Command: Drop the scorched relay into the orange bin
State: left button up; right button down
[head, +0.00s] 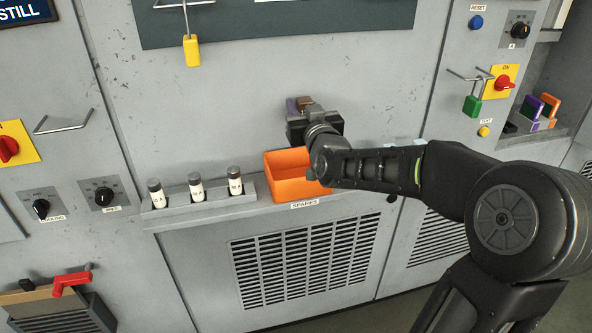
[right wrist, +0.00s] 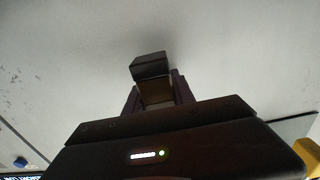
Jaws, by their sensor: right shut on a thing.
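My right gripper (head: 299,105) is raised in front of the grey panel, above the orange bin in the picture. It is shut on a small block, the relay (right wrist: 150,66), which has a black end and a brown body in the right wrist view. In the head view only a small brownish part of it shows at the jaws, so scorch marks cannot be made out. The orange bin (head: 284,189) stands on the ledge over the SPARES label, and my forearm covers its right side. The visible inside of the bin looks empty. My left gripper is not in view.
Three dark-capped fuses (head: 196,187) stand in a grey holder left of the bin. A yellow padlock (head: 192,50) hangs above, a green one (head: 472,106) at right. Purple (head: 531,107) and orange (head: 550,105) modules sit in a recess at far right.

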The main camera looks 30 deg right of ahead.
jog(key=shift+s, duration=0.1)
notch_tip(320, 180, down, 6)
jog(key=b, duration=0.3)
dwell(0.5)
jog(key=c, duration=1)
grip_release()
jog(key=shift+o, duration=0.2)
